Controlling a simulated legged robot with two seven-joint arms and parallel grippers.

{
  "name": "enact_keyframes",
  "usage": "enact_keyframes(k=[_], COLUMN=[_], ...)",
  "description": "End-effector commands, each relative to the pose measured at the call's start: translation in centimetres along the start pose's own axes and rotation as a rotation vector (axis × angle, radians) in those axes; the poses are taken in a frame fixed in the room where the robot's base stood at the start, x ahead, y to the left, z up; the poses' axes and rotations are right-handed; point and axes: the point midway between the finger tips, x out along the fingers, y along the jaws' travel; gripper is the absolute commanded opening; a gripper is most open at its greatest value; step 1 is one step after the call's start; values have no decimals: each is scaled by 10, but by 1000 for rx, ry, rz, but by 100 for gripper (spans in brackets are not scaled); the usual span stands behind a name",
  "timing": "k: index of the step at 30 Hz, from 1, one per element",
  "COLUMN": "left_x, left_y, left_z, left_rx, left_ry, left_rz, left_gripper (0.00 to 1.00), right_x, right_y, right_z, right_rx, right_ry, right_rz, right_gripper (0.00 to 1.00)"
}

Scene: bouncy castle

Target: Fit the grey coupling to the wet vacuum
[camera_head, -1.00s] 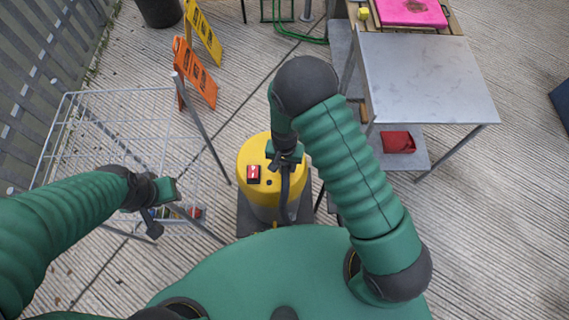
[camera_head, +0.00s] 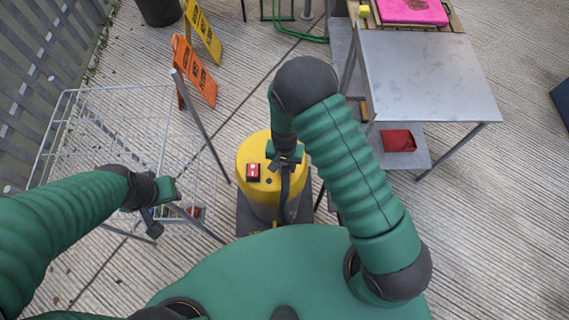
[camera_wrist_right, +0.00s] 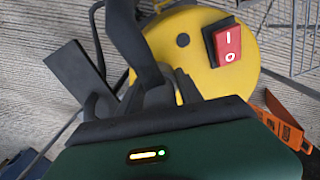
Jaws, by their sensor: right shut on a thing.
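The wet vacuum is a yellow drum (camera_head: 258,180) with a red switch on its top, standing low in the middle of the head view. Its yellow top (camera_wrist_right: 190,50) fills the upper middle of the right wrist view. My right gripper (camera_head: 283,165) is over the drum's right side, shut on the dark grey coupling (camera_head: 286,188), which hangs down like a tube. The coupling (camera_wrist_right: 132,35) also shows in the right wrist view; whether its end touches the vacuum is hidden. My left gripper (camera_head: 157,215) is beside the wire cart, apart from the vacuum; its finger gap is unclear.
A wire cart (camera_head: 110,92) stands at the left, partly behind my left arm. Orange (camera_head: 193,72) and yellow (camera_head: 203,33) folding signs stand behind it. A metal table (camera_head: 425,75) is at the upper right, with a red item (camera_head: 398,140) on its lower shelf.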

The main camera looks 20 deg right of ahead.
Motion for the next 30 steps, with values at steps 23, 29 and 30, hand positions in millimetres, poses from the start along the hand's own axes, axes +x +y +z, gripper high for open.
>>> enact_keyframes(k=[23, 29, 30], left_x=[8, 10, 10], left_y=[0, 0, 0], left_z=[2, 2, 2], left_rx=[0, 0, 0], left_ry=[0, 0, 0], left_rz=[0, 0, 0], left_gripper=[36, 36, 36], right_x=[12, 15, 14], right_y=[0, 0, 0], right_z=[0, 0, 0], right_rx=[0, 0, 0], right_ry=[0, 0, 0], right_rz=[0, 0, 0], right_gripper=[7, 7, 7])
